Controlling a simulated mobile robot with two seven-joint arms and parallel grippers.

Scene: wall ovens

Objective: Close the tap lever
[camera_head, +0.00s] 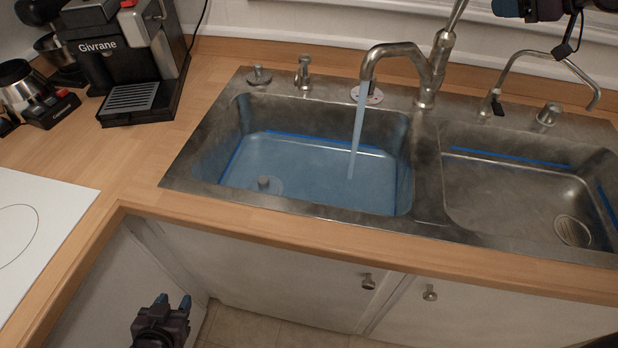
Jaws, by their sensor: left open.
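The tap (421,66) is a worn metal spout rising behind the sink, between its two basins. Its lever (456,14) slants up to the right from the tap's top and is cut off by the upper picture edge. A stream of water (357,130) falls from the spout into the left basin (222,135), so the tap is running. My left gripper (172,301) is low at the bottom left, in front of the white cabinets and below the counter edge. It is open and empty, with blue fingertips pointing up, far from the lever. My right gripper's fingers do not show.
The right basin (500,190) holds no visible water. A thin second tap (545,56) stands behind it, with a dark object (540,9) above. A coffee machine (125,55) stands at the back left. The wooden counter (150,170) between it and the sink is clear.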

